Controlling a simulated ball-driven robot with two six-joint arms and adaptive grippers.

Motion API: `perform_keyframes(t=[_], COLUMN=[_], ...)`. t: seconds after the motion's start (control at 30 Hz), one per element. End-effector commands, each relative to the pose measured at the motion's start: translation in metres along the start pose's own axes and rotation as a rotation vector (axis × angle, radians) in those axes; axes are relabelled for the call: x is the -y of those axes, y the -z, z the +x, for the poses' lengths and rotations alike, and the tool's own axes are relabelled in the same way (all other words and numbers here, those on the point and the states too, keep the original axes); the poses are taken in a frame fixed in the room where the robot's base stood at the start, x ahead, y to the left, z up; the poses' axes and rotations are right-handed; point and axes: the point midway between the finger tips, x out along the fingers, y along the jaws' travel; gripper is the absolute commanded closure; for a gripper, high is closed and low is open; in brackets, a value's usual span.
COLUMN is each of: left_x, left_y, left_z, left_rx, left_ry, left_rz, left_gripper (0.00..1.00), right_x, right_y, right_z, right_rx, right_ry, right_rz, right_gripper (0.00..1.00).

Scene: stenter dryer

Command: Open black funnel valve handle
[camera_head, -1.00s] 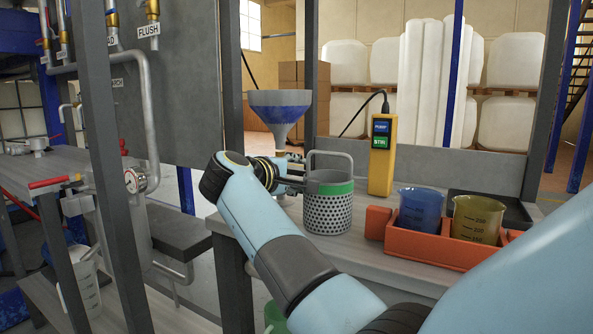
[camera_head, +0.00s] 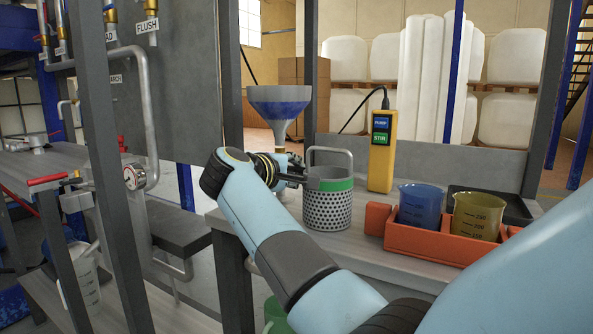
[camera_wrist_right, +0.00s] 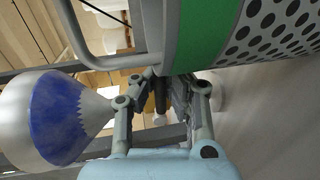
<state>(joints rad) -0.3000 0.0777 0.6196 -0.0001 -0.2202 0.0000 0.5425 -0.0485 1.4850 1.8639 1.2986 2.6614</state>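The funnel (camera_head: 281,105), a grey-white cone with a blue band, stands upright behind my right gripper (camera_head: 298,179) in the head view. It is large at the left in the wrist view (camera_wrist_right: 45,115). Its black valve handle cannot be made out for certain; my right gripper and wrist cover the area below the cone. In the wrist view my right gripper's fingers (camera_wrist_right: 164,82) are close together, with something dark between or behind them. Whether they hold anything is unclear. My left gripper is out of view.
A perforated metal basket (camera_head: 328,204) with a green band and loop handle is very close to my right fingers. A yellow pump controller (camera_head: 382,150) stands behind it. An orange rack (camera_head: 430,240) with blue and yellow beakers is at the right. A grey post (camera_head: 103,150) stands left.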

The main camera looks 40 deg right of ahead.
Motion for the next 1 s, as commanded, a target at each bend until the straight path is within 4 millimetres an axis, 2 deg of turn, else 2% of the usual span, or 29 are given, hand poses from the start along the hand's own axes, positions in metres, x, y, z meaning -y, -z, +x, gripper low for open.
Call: perform_keyframes(t=[0.37,1.0], left_x=[0.000,-0.001], left_y=[-0.003,-0.012], left_z=[0.007,0.030], left_rx=[0.004,0.017], left_ry=[0.000,0.002], left_rz=[0.000,0.002], left_gripper=[0.60,0.60], right_x=[-0.002,-0.029], right_y=[0.001,0.011], right_z=[-0.003,-0.009], right_rx=[0.019,0.101], right_ry=[0.008,0.011], right_rz=[-0.094,-0.523], right_gripper=[1.00,1.00])
